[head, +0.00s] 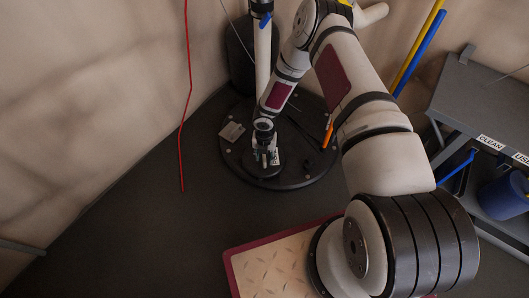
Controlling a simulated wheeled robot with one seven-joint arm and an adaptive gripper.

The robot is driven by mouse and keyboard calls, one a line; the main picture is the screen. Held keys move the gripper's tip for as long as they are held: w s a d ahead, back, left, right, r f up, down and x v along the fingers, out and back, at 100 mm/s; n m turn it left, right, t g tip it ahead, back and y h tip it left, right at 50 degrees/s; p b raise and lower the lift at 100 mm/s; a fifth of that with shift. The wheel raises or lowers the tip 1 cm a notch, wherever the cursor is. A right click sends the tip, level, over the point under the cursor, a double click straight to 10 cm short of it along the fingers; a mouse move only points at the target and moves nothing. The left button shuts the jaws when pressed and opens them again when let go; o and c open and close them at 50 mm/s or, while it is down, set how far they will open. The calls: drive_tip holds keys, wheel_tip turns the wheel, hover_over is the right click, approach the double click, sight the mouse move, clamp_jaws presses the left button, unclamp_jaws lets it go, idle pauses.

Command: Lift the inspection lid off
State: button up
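A large round dark disc (235,160) lies on the floor, with bolt-like spots around its rim. A smaller dark round piece (262,171) sits on it under my gripper and looks like the inspection lid. A small white label shows beside the fingers. My gripper (266,158) points down at this piece, at or very near its top. The fingers are small and dark here, so I cannot tell whether they are open, shut or touching a handle. The arm and gripper hide part of the disc.
A grey plate (232,131) and an orange-handled tool (327,134) lie on the disc. A dark cylinder (240,58) stands behind. A red cable (186,90) hangs at left. A grey bench (485,95) labelled CLEAN and a blue bin (503,196) are at right. The left floor is clear.

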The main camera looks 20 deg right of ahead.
sight(265, 160)
wheel_tip(265, 160, down, 6)
drive_tip(key=shift+r+b, duration=0.1)
drive_tip(key=shift+b, duration=0.95)
clamp_jaws()
